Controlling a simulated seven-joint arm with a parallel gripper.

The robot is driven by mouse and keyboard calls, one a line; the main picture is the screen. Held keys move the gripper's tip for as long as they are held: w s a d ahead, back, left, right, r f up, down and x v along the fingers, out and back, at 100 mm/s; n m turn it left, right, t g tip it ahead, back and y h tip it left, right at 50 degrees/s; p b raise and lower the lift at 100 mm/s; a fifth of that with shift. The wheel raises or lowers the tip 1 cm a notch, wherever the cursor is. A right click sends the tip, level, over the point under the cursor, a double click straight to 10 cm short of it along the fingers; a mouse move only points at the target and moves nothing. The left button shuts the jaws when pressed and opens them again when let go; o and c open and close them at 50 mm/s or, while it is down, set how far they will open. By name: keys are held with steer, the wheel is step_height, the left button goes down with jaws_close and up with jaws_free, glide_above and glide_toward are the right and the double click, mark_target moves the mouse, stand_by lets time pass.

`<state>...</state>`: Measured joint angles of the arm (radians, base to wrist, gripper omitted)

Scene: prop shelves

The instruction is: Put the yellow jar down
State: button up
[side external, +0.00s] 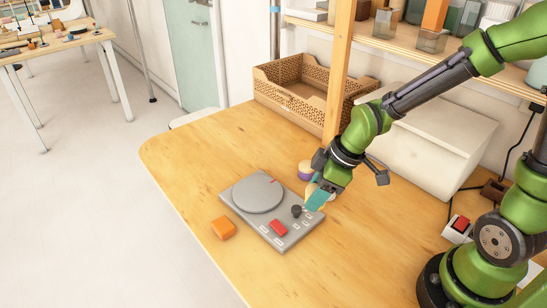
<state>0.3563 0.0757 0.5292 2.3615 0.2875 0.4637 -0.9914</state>
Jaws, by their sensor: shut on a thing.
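My gripper (318,196) points down at the right edge of a grey device with a round platter (258,196), and its teal fingers are shut. A pale yellow rounded thing, which looks like the yellow jar (311,189), shows partly behind the fingers; the rest of it is hidden by them. It appears held between the fingers. I cannot tell whether its bottom touches the table. A purple and cream round object (304,172) stands just behind it.
An orange block (223,228) lies left of the device, which has a red button (278,227) and a dark knob. A brown perforated crate (270,91), a wooden post (338,75) and a white slanted box (425,135) stand behind. The table's left part is clear.

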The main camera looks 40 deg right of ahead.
steer(key=w+a, duration=0.1)
steer(key=w, duration=0.4)
steer(key=w+a+f, duration=0.1)
steer(key=w, duration=0.4)
steer(key=w+a, duration=0.2)
steer(key=w, duration=0.3)
steer(key=shift+w+a+f, duration=0.1)
steer(key=shift+w+f, duration=0.1)
steer(key=shift+f, duration=0.05)
steer(key=shift+w+f, duration=0.15)
steer(key=shift+f, duration=1.6)
steer(key=shift+f, duration=0.1)
steer(key=o, duration=1.1)
